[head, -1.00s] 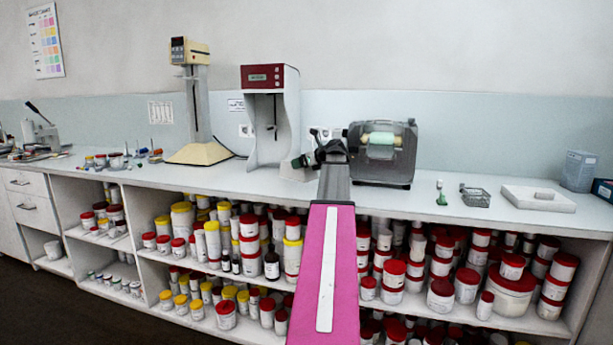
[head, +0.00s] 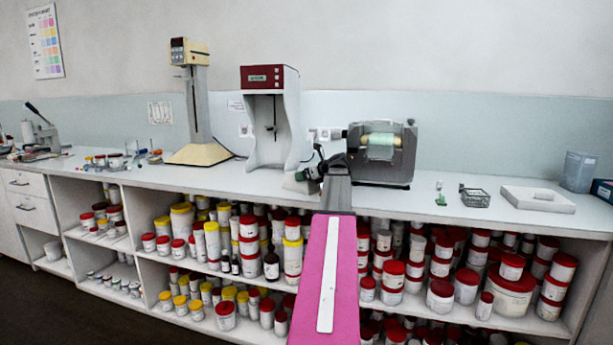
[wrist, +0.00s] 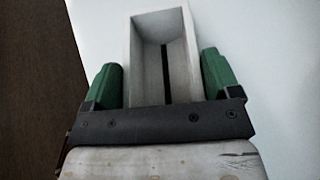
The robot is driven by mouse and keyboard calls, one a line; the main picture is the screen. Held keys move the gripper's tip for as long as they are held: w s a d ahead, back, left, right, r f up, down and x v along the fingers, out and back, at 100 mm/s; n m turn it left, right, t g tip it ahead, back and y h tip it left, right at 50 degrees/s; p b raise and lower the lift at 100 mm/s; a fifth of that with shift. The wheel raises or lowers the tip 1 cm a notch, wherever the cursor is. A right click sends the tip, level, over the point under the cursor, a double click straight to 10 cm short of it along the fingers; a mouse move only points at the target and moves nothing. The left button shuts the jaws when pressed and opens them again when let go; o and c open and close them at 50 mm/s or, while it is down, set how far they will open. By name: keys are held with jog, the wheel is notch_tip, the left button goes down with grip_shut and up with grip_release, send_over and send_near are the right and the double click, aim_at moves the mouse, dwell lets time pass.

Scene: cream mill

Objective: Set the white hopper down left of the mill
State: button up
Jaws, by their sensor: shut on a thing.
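The white hopper (wrist: 188,55) is an open, narrow box with sloping inner walls and a dark slot at its bottom. It sits between the green fingers of my gripper (wrist: 163,82), which is shut on it. In the head view my gripper (head: 306,174) is left of the mill, and a small pale part of the hopper (head: 293,183) shows beside it, low over the counter. I cannot tell whether the hopper touches the counter. The mill (head: 382,170) is a grey machine with pale rollers, standing on the counter; my arm hides its lower left side.
A tall white-and-red device (head: 270,120) stands left of my gripper, with a cream stand mixer (head: 197,110) farther left. Counter space left of the mill is narrow.

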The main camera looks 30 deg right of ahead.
jog(key=o, duration=0.8)
jog(key=shift+o, duration=0.2)
jog(key=v, duration=1.2)
jog(key=shift+r, duration=0.2)
